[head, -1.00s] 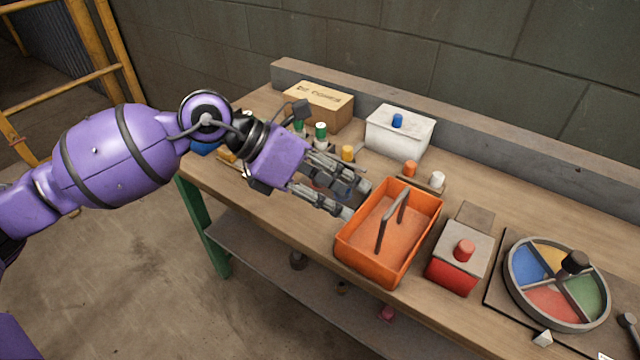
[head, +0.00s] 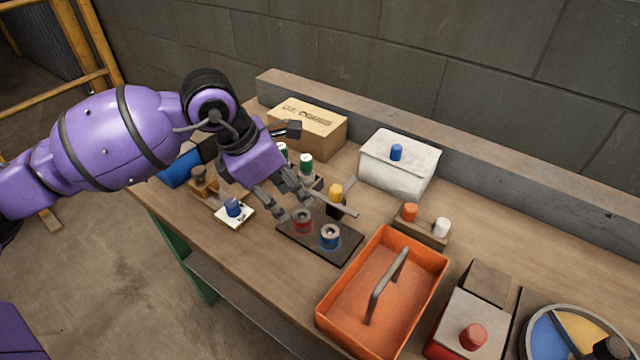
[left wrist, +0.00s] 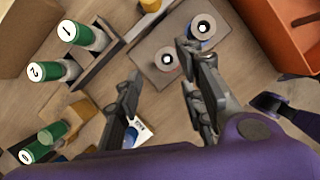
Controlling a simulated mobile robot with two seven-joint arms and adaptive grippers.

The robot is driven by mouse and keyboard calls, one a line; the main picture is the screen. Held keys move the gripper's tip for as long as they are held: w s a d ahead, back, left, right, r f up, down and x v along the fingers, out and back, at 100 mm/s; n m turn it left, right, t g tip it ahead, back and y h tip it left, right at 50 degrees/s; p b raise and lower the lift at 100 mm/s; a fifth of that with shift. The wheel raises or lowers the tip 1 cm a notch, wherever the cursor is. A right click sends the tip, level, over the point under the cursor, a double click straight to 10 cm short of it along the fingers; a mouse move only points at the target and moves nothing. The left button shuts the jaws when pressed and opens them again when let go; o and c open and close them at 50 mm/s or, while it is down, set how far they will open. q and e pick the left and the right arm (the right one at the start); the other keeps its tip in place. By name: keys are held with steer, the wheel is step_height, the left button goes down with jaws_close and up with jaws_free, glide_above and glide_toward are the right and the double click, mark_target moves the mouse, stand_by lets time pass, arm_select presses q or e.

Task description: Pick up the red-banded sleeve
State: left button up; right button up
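The red-banded sleeve (head: 302,221) stands upright on a dark plate (head: 347,249) on the bench. The blue-banded sleeve (head: 330,237) stands beside it on the same plate. My left gripper (head: 318,213) is open and empty, pointing down toward the plate, with its fingers close to the red-banded sleeve. In the left wrist view the red-banded sleeve (left wrist: 167,61) shows as a grey ring beyond the gap between the open fingers (left wrist: 160,67), its band barely visible. The blue-banded sleeve (left wrist: 203,27) is beyond the right finger there. I cannot tell if a finger touches either sleeve. My right gripper is out of view.
An orange tray (head: 432,278) with a handle stands right of the plate. A yellow-topped piece (head: 336,193) and green-topped cylinders (head: 306,163) stand just behind. A blue piece on a white card (head: 234,210) is at left. A white box (head: 399,168) and cardboard box (head: 307,124) stand at the back.

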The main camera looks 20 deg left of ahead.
mark_target(297, 214)
arm_select(q)
steer(key=shift+s+d+f, duration=0.1)
steer(key=shift+d+f, duration=0.05)
steer(key=shift+f, duration=0.3)
steer(key=shift+s+d+f, duration=0.1)
steer(key=shift+d+f, duration=0.05)
steer(key=shift+f, duration=0.25)
steer(key=x, duration=0.3)
steer(key=shift+w+f, duration=0.25)
steer(key=shift+f, duration=0.4)
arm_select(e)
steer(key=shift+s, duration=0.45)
arm_select(q)
steer(key=shift+c, duration=0.5)
steer(key=shift+w+r, duration=0.1)
jaws_close()
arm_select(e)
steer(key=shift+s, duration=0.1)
